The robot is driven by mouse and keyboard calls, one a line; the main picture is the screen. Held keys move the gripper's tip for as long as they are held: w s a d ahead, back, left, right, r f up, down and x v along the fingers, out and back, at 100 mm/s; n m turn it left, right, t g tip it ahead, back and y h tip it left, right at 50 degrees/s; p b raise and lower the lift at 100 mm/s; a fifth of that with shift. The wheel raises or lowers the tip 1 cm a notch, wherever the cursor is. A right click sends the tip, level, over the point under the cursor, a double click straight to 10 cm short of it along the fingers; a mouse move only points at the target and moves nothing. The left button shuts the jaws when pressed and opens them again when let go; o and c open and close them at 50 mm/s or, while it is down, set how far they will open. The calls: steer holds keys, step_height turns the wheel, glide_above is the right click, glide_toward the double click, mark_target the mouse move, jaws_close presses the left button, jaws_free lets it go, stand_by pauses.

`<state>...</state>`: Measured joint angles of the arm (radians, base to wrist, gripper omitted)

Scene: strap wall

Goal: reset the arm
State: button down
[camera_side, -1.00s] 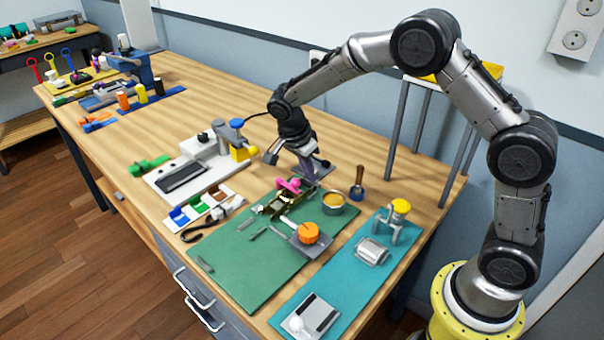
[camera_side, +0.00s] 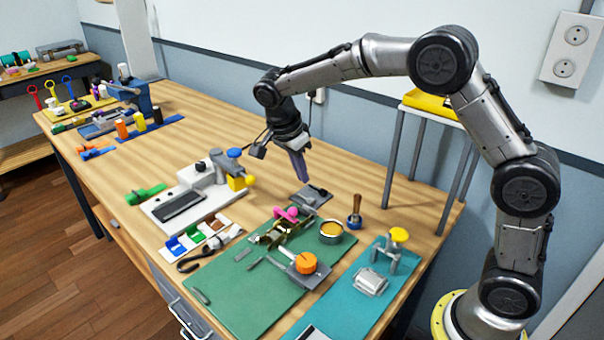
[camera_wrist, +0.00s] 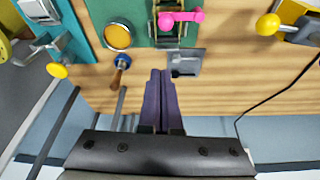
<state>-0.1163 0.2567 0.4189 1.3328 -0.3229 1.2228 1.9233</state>
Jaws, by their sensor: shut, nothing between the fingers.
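My gripper (camera_side: 299,166) hangs above the back part of the wooden bench, fingers pointing down. Its fingers are shut with nothing between them. In the wrist view the purple-grey fingers (camera_wrist: 160,85) lie together, close in the picture to a grey plate (camera_wrist: 187,62). That plate also shows in the side view (camera_side: 314,195), below and to the right of the fingertips. The fingers look clear of the bench top.
A green mat (camera_side: 240,285) holds a vise-like fixture with an orange knob (camera_side: 306,263) and a round tin (camera_side: 331,232). A wooden-handled tool (camera_side: 355,211) stands nearby. A white-grey machine (camera_side: 192,200) is left. A yellow-topped stand (camera_side: 430,105) rises behind right.

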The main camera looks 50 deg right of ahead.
steer(key=s+d+r+n+t+y, duration=0.15)
steer(key=s+r+t, duration=0.25)
steer(key=s+r, duration=0.95)
steer(key=s+a+f+n+t+y, duration=0.1)
steer(key=s+f+n, duration=0.2)
steer(key=s+n, duration=0.4)
steer(key=s+a+f+n+t+y, duration=0.1)
steer(key=s+a+f+n, duration=0.1)
steer(key=s+n, duration=0.6)
steer(key=f+n, duration=0.1)
steer(key=n, duration=0.1)
steer(key=shift+n, duration=0.35)
